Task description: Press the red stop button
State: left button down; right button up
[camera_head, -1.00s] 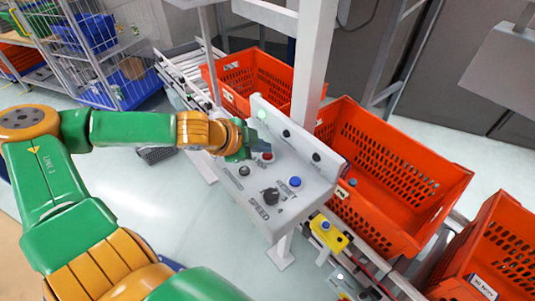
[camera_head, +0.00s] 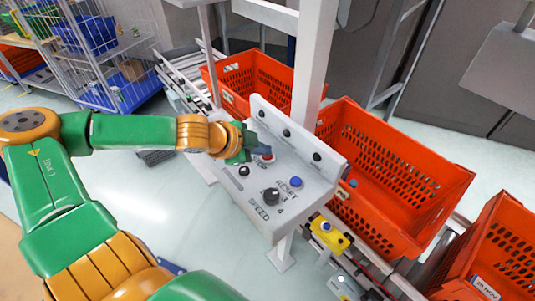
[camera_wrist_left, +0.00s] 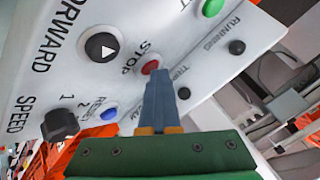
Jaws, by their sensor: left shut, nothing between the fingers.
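The red stop button (camera_head: 267,157) sits on the sloping top of the white control panel (camera_head: 245,191). It also shows in the left wrist view (camera_wrist_left: 150,67), beside the printed word STOP. My left gripper (camera_head: 256,149) is shut and empty, with its grey fingers pointing at the panel close to the red button. In the left wrist view the fingertips (camera_wrist_left: 157,80) overlap the button's lower edge; I cannot tell whether they touch it. The lamp marked RUNNING (camera_wrist_left: 237,47) is dark. My right gripper is not in view.
On the panel are a black arrow button (camera_wrist_left: 102,46), a green button (camera_wrist_left: 212,7), a blue reset button (camera_head: 295,182) and a speed dial (camera_head: 270,196). A white post (camera_head: 313,65) rises behind it. Orange totes (camera_head: 380,180) stand on the conveyor beyond.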

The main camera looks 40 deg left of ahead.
aim_at(263, 158)
pick_arm(q)
jog(key=shift+r+p, duration=0.85)
jog(key=shift+r, duration=0.1)
notch_tip(263, 158, up, 5)
jog(key=p, duration=0.5)
dwell(0.6)
